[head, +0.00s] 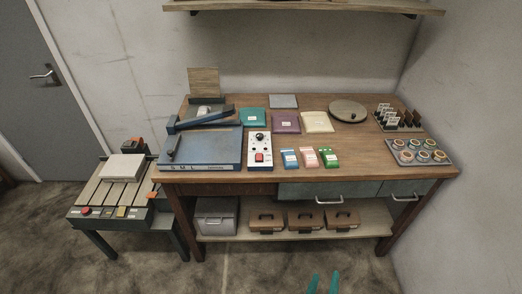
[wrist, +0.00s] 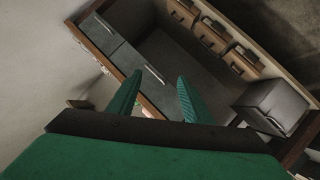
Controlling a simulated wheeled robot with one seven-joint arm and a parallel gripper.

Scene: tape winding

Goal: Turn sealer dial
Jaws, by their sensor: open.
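The blue sealer (head: 205,150) lies flat at the left front of the workbench, with a dark lever arm (head: 205,119) along its back. A white control box (head: 260,158) stands just right of it, with a black dial-like knob (head: 259,137) near its top and a red button or switch (head: 259,157) below. I cannot tell for certain which knob is the sealer dial. In the wrist view my gripper (wrist: 160,76) is open and empty.
The workbench (head: 365,157) holds colored packets, flat pouches, a round disc (head: 348,111) and a tray of rolls (head: 419,153). Drawer handles (head: 329,199) stick out in front. A low slatted stand (head: 90,197) is at left. A shelf (head: 300,7) hangs above. Floor in front is clear.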

